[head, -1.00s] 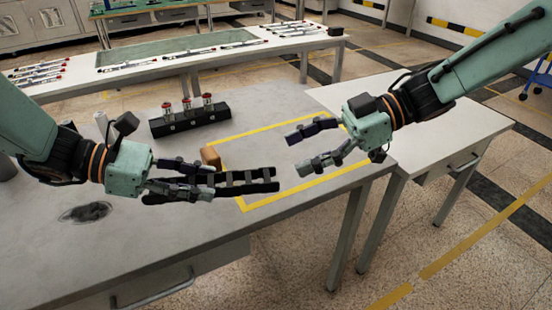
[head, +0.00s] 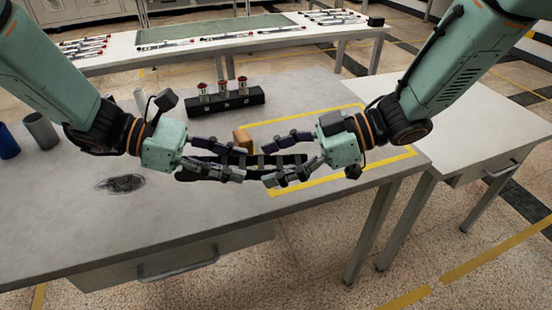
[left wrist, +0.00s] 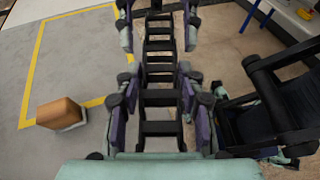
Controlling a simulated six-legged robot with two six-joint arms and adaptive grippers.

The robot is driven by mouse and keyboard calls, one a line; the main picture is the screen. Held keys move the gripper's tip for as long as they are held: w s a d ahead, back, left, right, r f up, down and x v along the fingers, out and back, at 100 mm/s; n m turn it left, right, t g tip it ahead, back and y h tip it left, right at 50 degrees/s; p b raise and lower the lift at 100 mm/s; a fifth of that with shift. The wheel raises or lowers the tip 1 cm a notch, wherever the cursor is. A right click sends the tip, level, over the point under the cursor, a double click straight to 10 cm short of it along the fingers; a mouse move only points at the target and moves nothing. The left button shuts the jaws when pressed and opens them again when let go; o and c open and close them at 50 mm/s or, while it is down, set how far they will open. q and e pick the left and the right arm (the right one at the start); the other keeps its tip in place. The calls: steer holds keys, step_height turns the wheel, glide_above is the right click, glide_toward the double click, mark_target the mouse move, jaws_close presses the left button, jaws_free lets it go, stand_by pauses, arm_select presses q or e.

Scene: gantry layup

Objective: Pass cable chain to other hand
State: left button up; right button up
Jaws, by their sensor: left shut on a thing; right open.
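The black cable chain (head: 250,161) is held level above the grey table between my two grippers in the head view. My left gripper (head: 243,164) is shut on it. The chain (left wrist: 160,98) runs away from the camera between the left fingers (left wrist: 158,92) in the left wrist view. My right gripper (head: 268,160) faces the left one, open, with its fingers on either side of the chain's right end. The right fingers also show at the top of the left wrist view. Whether they touch the chain cannot be told.
A brown block (head: 243,138) stands behind the chain near the yellow taped outline (head: 340,181). A black holder (head: 224,104) with red-topped pieces stands further back. A dark oval patch (head: 120,184) marks the table at left. A blue cup (head: 7,143) and grey cup (head: 41,131) stand at far left.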

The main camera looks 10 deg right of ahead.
steer(key=shift+a, duration=0.1)
steer(key=shift+c, duration=0.3)
steer(key=c, duration=1.2)
arm_select(q)
steer(key=o, duration=1.3)
arm_select(e)
steer(key=shift+c, duration=0.4)
